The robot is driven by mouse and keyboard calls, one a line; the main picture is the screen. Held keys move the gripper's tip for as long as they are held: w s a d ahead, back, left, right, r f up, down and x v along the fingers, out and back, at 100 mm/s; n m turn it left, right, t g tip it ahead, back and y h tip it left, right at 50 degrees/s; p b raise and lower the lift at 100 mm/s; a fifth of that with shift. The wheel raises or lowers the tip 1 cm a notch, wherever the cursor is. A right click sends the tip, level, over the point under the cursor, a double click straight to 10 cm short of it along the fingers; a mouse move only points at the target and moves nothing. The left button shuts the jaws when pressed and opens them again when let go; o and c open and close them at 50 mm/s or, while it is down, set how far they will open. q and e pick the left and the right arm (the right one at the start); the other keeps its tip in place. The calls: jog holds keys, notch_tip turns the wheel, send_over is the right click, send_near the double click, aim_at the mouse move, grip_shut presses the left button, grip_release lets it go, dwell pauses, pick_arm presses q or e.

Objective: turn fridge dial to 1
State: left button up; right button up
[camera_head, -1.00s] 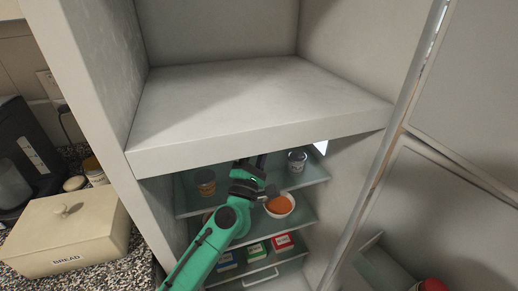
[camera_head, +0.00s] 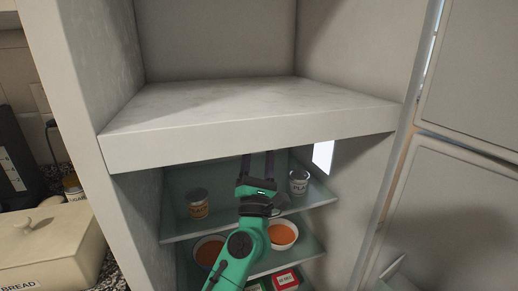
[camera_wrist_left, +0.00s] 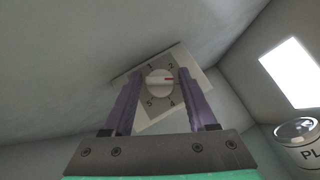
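The fridge dial (camera_wrist_left: 160,84) is a round white knob on a grey square plate on the compartment's ceiling. Its red mark points right, between the 2 and the 4. The numbers 1, 2, 4 and 5 show around it. My left gripper (camera_wrist_left: 158,76) is open, with one purple finger on each side of the dial. I cannot tell whether they touch it. In the head view my left gripper (camera_head: 258,156) reaches up under the thick upper shelf, and the dial is hidden there. My right gripper is not in view.
Bowls of orange food (camera_head: 283,234) sit below. The open fridge door (camera_head: 450,210) is at right.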

pick_arm(q)
jog(key=b+v, duration=0.5)
jog(key=v, duration=0.9)
jog(key=shift+s+f, duration=0.2)
jog(key=shift+f, duration=0.05)
